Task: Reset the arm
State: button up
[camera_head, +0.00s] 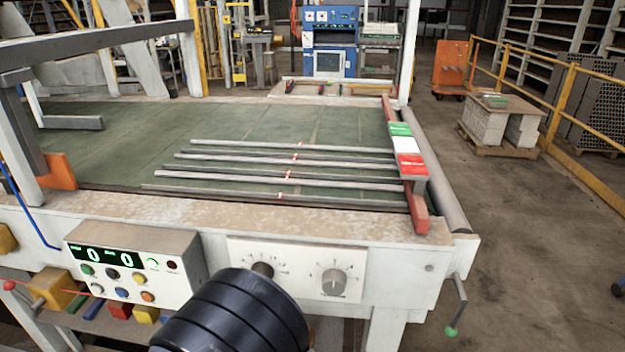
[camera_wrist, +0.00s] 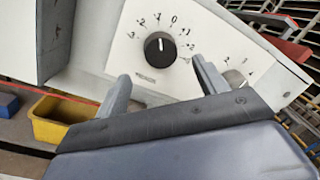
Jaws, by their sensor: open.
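My arm shows in the head view as a dark ribbed cylinder at the bottom, in front of the machine's white front panel (camera_head: 300,262); the gripper fingers are not visible there. In the wrist view my gripper (camera_wrist: 158,92) is open, its two grey fingers apart with nothing between them. A black dial (camera_wrist: 160,49) with a white pointer line lies just beyond the fingertips, on a white scale plate. I cannot tell whether the fingers touch the panel. A second knob (camera_wrist: 235,78) is partly hidden by the right finger. In the head view the right knob (camera_head: 334,282) is in plain sight.
A control box (camera_head: 130,262) with green zeros and coloured buttons is left of the dials. A crank (camera_head: 460,303) hangs at the machine's right corner. Several bars (camera_head: 280,175) lie on the green bed. A yellow bin (camera_wrist: 62,120) sits lower left.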

jog(key=w, duration=0.6)
jog(key=shift+w+d+r+p, duration=0.2)
jog(key=shift+w+d+p, duration=0.1)
jog(key=shift+d, duration=0.1)
jog(key=shift+s, duration=0.1)
jog(key=s+a+m+b, duration=0.1)
jog(key=s+m+b, duration=0.6)
jog(key=s+m, duration=0.3)
jog(key=shift+a+r+m+g+h+b, duration=0.15)
jog(key=shift+a+m+g+h+b, duration=0.2)
jog(key=shift+m, duration=0.85)
dwell(0.9)
